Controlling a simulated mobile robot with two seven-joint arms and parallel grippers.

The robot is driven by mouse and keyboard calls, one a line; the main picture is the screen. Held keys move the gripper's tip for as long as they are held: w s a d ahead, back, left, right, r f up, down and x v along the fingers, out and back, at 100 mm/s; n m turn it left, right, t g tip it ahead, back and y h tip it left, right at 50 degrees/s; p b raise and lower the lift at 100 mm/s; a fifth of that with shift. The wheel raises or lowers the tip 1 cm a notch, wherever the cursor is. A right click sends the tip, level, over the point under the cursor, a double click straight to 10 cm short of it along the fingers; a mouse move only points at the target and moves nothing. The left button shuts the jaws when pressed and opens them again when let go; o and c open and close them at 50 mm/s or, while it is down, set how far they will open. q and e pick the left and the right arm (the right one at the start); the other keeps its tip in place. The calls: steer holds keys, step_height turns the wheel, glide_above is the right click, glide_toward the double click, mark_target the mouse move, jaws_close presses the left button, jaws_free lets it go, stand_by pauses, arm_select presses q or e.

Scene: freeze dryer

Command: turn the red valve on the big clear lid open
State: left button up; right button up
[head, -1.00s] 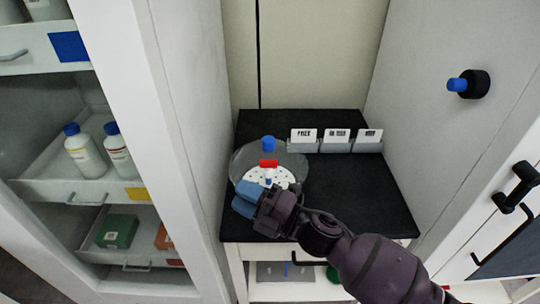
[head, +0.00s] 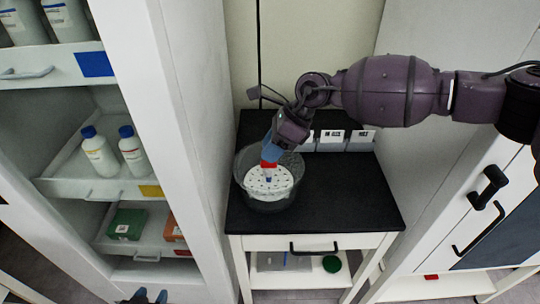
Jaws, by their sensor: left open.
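The big clear lid (head: 246,160) is a transparent dome on the black worktop, over a white perforated disc (head: 283,184). The red valve (head: 268,163) shows small at the top of the lid. My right gripper (head: 269,153) reaches in from the right with its blue fingertips at the valve, pointing down; they overlap its upper part. Whether they grip it or only touch it is hidden. The blue cap on the lid is hidden behind the gripper. My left gripper (head: 150,297) is at the bottom edge, open and empty, far from the lid.
Grey holders with white cards (head: 333,140) stand behind the lid. The black worktop (head: 345,195) is clear to the right. A white cabinet with bottles (head: 99,152) stands on the left, and a white unit with black handles (head: 488,188) on the right.

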steer(key=w+d+r+t+h, duration=0.1)
steer(key=w+d+r+h, duration=0.1)
steer(key=w+d+r, duration=0.15)
steer(key=shift+n, duration=0.4)
steer(key=p+x, duration=0.1)
steer(key=x, duration=0.9)
steer(key=shift+d, duration=0.1)
steer(key=shift+f, duration=0.55)
arm_select(q)
steer(key=shift+s+r, duration=0.15)
steer(key=shift+r, duration=0.55)
steer(key=shift+s+a+f, duration=0.1)
steer(key=shift+s, duration=0.05)
arm_select(e)
steer(key=shift+c, duration=0.3)
arm_select(q)
steer(key=shift+s+f, duration=0.1)
arm_select(e)
jaws_close()
